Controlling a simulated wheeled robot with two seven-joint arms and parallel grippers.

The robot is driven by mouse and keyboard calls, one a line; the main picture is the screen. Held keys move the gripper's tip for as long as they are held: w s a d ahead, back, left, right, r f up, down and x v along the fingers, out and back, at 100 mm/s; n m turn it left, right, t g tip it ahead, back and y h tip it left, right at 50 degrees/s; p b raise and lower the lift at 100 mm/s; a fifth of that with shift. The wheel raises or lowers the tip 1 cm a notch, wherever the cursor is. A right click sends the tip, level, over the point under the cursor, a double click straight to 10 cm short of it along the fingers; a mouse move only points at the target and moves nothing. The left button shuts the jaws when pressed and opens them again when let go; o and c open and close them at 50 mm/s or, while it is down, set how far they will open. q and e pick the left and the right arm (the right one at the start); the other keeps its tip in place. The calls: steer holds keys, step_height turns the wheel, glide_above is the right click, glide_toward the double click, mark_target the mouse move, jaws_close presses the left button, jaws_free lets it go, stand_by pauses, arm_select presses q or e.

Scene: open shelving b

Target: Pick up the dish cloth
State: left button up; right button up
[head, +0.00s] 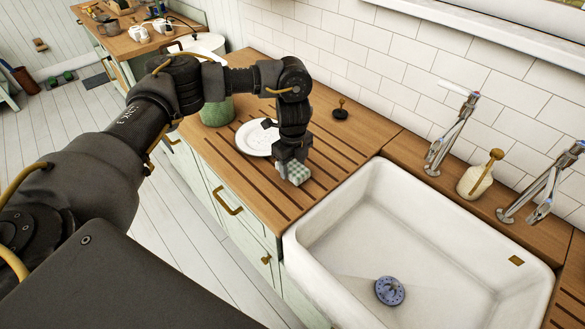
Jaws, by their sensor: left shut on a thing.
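The dish cloth (297,172) is a small green and white checked cloth on the slotted wooden drainboard, left of the sink. My left gripper (287,166) reaches down over it from above and is shut on it. The fingers hide part of the cloth's left side. I cannot tell whether the cloth is clear of the wood. My right gripper is not in view.
A white plate (252,138) lies just behind the gripper, near a green pot (216,111). A dark stopper (341,110) stands near the tiled wall. The white sink (400,235), two taps and a soap bottle (475,181) are to the right.

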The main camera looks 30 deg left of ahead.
arm_select(q)
steer(key=s+a+r+b, duration=0.2)
steer(key=s+r, duration=1)
steer(key=s, duration=0.2)
steer(key=shift+b, duration=0.3)
steer(key=shift+w+a, duration=0.1)
